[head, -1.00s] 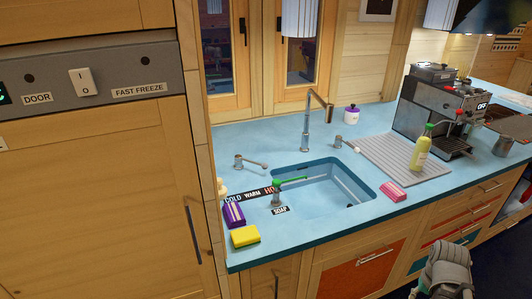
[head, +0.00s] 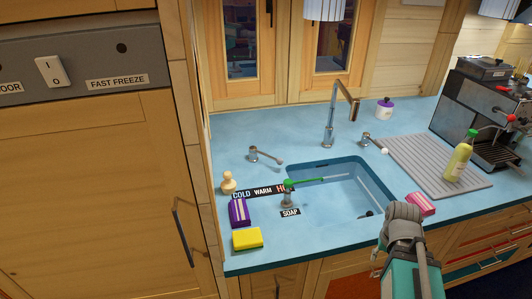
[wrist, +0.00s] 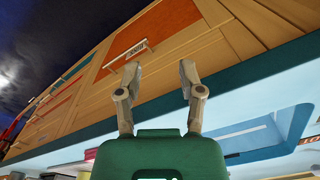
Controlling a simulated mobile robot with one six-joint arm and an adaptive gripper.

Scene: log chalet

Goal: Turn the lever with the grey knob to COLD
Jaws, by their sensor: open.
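A short metal lever (head: 265,156) stands on the blue counter behind the sink's left side. Its small knob (head: 279,161) looks greyish and points right and slightly forward. A label strip (head: 263,191) in front of it reads COLD, WARM and, partly covered, HOT from left to right. The lever's knob end is nearest the HOT end. My gripper (head: 404,212) is at the counter's front edge, right of the sink and well away from the lever. In the wrist view, my gripper (wrist: 160,70) has its fingers apart with nothing between them.
A second lever (head: 375,143) has a white knob. The tall faucet (head: 331,120) and green-topped soap dispenser (head: 289,190) stand around the sink (head: 340,195). A cream bottle (head: 228,182), purple box (head: 239,212) and yellow sponge (head: 247,238) sit left. A pink sponge (head: 420,204) is beside my gripper.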

